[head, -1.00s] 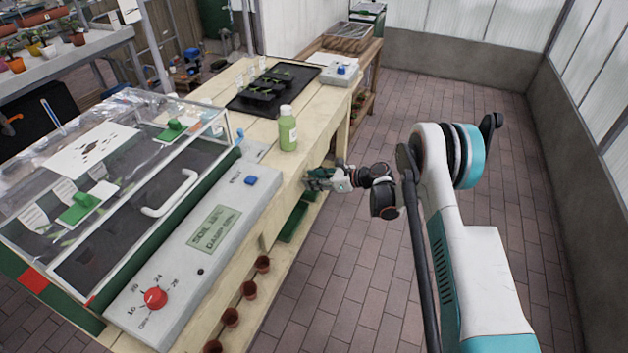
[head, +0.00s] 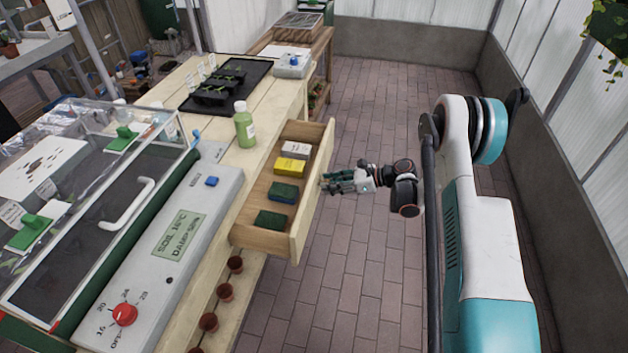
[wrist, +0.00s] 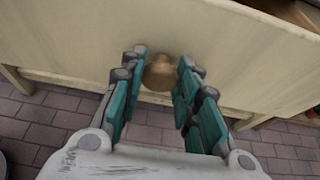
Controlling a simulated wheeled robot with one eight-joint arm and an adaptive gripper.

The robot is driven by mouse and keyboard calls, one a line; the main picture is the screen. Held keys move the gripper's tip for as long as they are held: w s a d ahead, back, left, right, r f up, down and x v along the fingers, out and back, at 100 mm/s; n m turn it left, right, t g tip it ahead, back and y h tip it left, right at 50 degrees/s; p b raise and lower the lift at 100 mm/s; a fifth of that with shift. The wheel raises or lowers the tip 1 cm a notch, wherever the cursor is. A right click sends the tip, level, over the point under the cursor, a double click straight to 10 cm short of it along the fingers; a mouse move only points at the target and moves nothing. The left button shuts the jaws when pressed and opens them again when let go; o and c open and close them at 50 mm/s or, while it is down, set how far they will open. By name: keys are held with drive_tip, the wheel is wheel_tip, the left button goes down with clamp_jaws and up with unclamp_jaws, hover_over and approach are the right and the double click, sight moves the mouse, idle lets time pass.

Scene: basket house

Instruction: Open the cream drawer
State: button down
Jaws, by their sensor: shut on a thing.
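The cream drawer (head: 311,190) is pulled out from the wooden bench in the head view. Several small boxes lie in it: white, yellow and dark green. My gripper (head: 328,183) is at the outer face of the drawer front. In the wrist view, the drawer front (wrist: 230,50) fills the upper part, and a round brass-coloured knob (wrist: 160,72) sits between the fingertips of my gripper (wrist: 162,75). The fingers are closed around the knob. In the head view the knob is hidden by the gripper.
A green bottle (head: 244,126) stands on the bench top (head: 215,120) beside the drawer. A grey control box (head: 170,235) with a red dial is at the near left. Several terracotta pots (head: 226,292) stand below. The brick floor (head: 350,260) right of the drawer is clear.

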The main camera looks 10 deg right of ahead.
drive_tip(key=shift+s+d, duration=0.3)
drive_tip(key=shift+d, duration=0.45)
drive_tip(key=shift+s+d, duration=0.25)
drive_tip(key=shift+d, duration=0.5)
drive_tip(key=c, duration=1.2)
unclamp_jaws()
drive_tip(key=v, duration=1.2)
drive_tip(key=shift+f, duration=0.1)
